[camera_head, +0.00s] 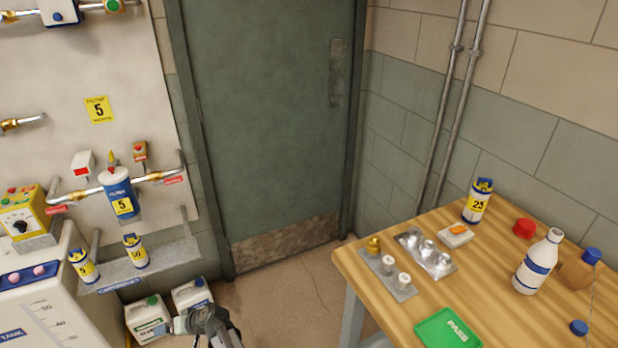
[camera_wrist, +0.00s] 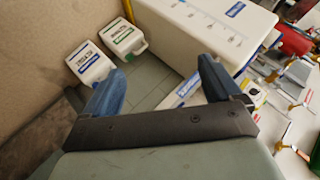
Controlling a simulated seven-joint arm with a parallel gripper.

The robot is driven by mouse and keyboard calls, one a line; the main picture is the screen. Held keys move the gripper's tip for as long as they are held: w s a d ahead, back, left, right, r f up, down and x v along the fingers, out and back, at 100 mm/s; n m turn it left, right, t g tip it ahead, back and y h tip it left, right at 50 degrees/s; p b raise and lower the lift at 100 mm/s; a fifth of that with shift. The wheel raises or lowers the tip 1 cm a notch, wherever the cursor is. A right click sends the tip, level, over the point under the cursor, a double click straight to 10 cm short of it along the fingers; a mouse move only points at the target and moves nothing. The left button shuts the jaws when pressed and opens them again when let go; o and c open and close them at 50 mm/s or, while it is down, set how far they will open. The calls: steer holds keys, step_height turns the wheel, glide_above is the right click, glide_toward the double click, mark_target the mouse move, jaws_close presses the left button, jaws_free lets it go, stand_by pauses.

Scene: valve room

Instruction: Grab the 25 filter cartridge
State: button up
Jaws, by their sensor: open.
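The 25 filter cartridge (camera_head: 477,202) stands upright at the back of the wooden table (camera_head: 400,246) on the right, with a yellow label reading 25 and a blue top. My gripper (camera_head: 208,322) is low at the bottom middle of the head view, well to the left of the table and far from the cartridge. In the wrist view my gripper (camera_wrist: 152,85) has its two blue fingers wide apart with nothing between them. The cartridge cannot be made out in the wrist view.
A green PASS tray (camera_head: 447,331) lies in front. Cartridges marked 5 (camera_head: 84,267) and 50 (camera_head: 135,251) stand on the left shelf.

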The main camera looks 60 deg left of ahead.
steer(key=w+a+r+t, duration=0.1)
steer(key=w+a+r, duration=0.25)
steer(key=w, duration=0.35)
steer(key=w+a+r, duration=0.2)
steer(key=w+r, duration=0.2)
steer(key=w, duration=0.4)
steer(key=w+a+r+t, duration=0.1)
steer(key=w+a+r, duration=0.25)
steer(key=w, duration=0.35)
steer(key=w+d+r+m+t+h, duration=0.1)
steer(key=w+r, duration=0.3)
steer(key=w, duration=0.5)
steer(key=w+r+t, duration=0.1)
steer(key=w+r, duration=0.3)
steer(key=w, duration=0.5)
steer(key=w+d+r+m+t+h, duration=0.1)
steer(key=w+r, duration=0.3)
steer(key=w, duration=0.5)
steer(key=m+t+h, duration=0.3)
steer(key=m+h, duration=0.1)
steer(key=m, duration=0.3)
glide_toward(487, 179)
steer(key=shift+a, duration=0.1)
step_height(487, 179, down, 8)
steer(key=shift+s+f, duration=0.1)
steer(key=shift+f, duration=0.05)
steer(key=shift+s+a+f, duration=0.15)
steer(key=shift+f, duration=2.55)
